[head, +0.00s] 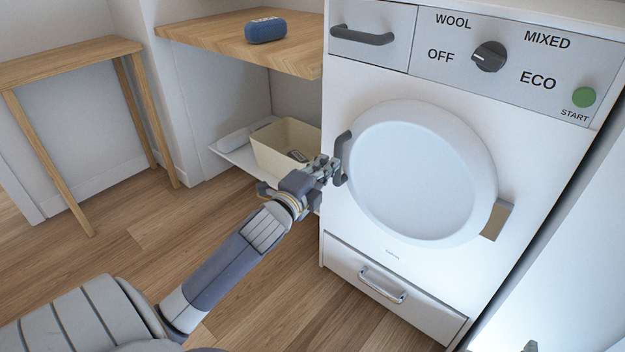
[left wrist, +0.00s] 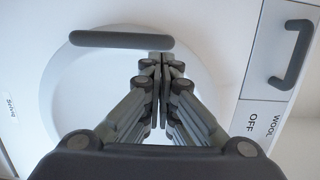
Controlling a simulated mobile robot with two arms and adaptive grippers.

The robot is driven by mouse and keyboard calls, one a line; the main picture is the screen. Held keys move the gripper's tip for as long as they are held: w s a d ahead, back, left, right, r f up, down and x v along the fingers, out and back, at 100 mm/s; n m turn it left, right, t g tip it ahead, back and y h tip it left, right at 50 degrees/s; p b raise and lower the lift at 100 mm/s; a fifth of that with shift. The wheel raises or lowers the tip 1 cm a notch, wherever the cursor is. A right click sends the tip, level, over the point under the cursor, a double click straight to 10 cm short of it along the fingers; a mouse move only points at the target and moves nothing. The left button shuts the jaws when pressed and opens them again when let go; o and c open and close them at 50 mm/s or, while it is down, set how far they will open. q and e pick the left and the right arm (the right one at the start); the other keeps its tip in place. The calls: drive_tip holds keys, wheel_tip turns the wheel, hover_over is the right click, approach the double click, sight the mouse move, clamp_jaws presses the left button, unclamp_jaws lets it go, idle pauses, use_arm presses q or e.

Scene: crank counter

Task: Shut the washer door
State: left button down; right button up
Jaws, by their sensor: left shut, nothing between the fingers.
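The washer (head: 350,245) is white and stands at the right in the head view. Its round white door (head: 420,170) lies flat against the front, or very nearly so; I cannot tell if it is latched. A dark door handle (head: 342,158) is on the door's left edge, and a hinge block (head: 497,220) is on its right. My left gripper (head: 332,168) is shut and empty beside the handle. In the left wrist view the closed fingertips (left wrist: 163,62) are close to the handle (left wrist: 122,40), in front of the door (left wrist: 85,85). My right gripper is not in view.
A control panel with a dial (head: 489,56) and a green start button (head: 584,97) tops the washer. A drawer (head: 385,290) is below. Left of it, a cream bin (head: 285,145) sits on a low shelf under a wooden counter (head: 235,38) bearing a blue object (head: 266,30).

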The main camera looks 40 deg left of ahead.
use_arm(q)
drive_tip(key=s+d, duration=0.1)
drive_tip(key=s, duration=0.5)
idle(0.3)
